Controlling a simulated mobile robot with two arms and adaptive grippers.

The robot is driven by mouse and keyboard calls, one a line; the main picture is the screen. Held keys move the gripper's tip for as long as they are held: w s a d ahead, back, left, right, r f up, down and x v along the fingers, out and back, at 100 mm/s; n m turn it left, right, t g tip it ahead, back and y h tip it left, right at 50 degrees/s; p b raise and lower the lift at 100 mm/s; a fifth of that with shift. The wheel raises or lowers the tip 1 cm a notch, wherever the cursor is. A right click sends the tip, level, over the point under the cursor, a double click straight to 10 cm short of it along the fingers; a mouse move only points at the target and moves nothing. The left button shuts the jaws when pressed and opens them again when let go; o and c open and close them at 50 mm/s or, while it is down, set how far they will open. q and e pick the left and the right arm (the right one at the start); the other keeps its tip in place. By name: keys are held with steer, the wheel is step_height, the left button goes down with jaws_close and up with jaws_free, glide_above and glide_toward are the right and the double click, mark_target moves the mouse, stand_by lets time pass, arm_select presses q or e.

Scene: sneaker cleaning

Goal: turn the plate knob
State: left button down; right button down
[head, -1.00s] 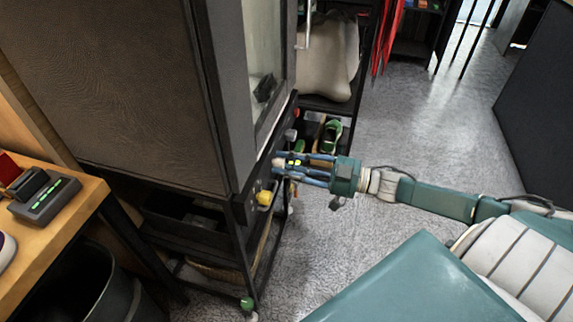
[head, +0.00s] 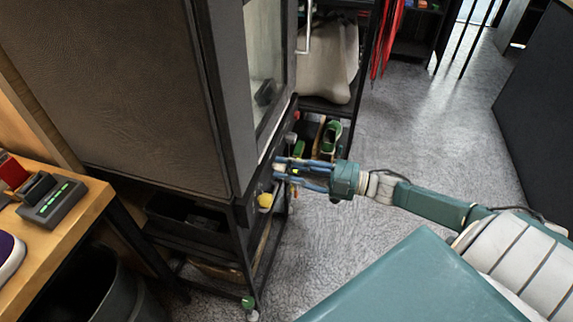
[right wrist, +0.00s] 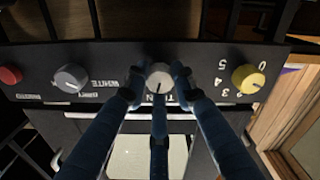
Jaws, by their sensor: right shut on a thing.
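A row of knobs sits on a dark control panel (right wrist: 215,62) on the front of the tall cabinet. My right gripper (right wrist: 159,78) is shut on the light grey middle knob (right wrist: 158,70), with fingers on both sides of it and one below. The printed label by this knob is mostly hidden by the fingers. In the head view my right gripper (head: 280,170) reaches in from the right to the panel, and the knob itself is hard to make out there. My left gripper is not in view.
A yellow knob (right wrist: 248,78) with a number scale is to the right of the held knob. A grey knob (right wrist: 70,78) and a red button (right wrist: 10,75) are to the left. A wooden table (head: 70,235) stands at left. Grey floor (head: 430,130) is clear behind my arm.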

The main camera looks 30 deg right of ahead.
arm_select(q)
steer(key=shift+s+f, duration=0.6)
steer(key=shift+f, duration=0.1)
arm_select(e)
steer(key=shift+s+d+f+n, duration=0.1)
steer(key=shift+f+n, duration=0.3)
steer(key=shift+n, duration=0.5)
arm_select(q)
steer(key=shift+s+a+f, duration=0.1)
arm_select(e)
steer(key=c, duration=1.4)
jaws_free()
steer(key=shift+c, duration=0.2)
steer(key=v, duration=1.2)
steer(key=shift+r, duration=0.1)
